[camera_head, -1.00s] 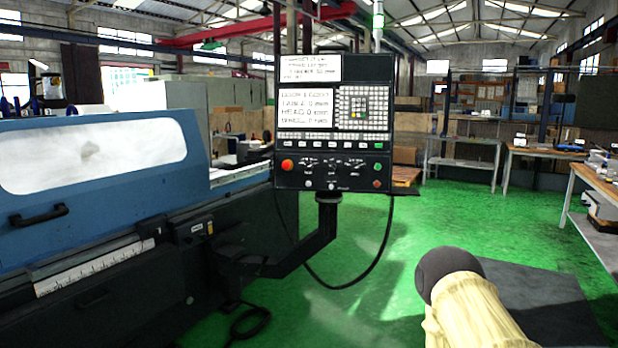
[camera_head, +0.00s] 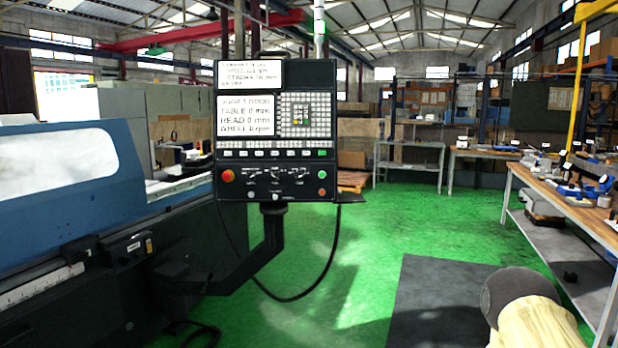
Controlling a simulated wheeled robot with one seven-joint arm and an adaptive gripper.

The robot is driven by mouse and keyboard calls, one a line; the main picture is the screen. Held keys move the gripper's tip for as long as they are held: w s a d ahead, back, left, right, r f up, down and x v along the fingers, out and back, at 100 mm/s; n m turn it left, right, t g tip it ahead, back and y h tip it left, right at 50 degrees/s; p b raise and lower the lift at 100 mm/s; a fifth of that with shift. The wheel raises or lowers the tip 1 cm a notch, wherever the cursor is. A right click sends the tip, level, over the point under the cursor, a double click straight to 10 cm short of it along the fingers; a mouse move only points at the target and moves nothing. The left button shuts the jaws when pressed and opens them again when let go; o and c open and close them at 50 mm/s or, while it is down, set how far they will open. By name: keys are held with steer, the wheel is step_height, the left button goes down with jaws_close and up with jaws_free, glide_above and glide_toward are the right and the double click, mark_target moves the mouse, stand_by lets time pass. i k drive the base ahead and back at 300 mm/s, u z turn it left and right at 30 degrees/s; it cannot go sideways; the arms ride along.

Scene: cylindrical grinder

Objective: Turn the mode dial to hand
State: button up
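The control panel (camera_head: 275,208) of the grinder stands left of the middle on a black bracket arm, its face toward me. Its lower strip holds a red emergency button (camera_head: 228,176), a row of small dials (camera_head: 275,173) and two small buttons at the right. The dial labels are too small to read, so I cannot tell which is the mode dial or where it points. A part of my own arm (camera_head: 530,310) shows at the bottom right, well apart from the panel. My gripper is not in view.
The blue grinder body (camera_head: 75,170) fills the left side. A black cable (camera_head: 300,297) hangs in a loop below the panel. A workbench (camera_head: 560,195) with small items stands at the right. Green floor and a dark mat (camera_head: 430,290) lie open between them.

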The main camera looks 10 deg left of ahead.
mark_target(250, 176)
steer(key=z, duration=0.15)
steer(key=i, duration=0.75)
steer(key=u, duration=0.8)
steer(key=i, duration=0.7)
steer(key=u, duration=0.75)
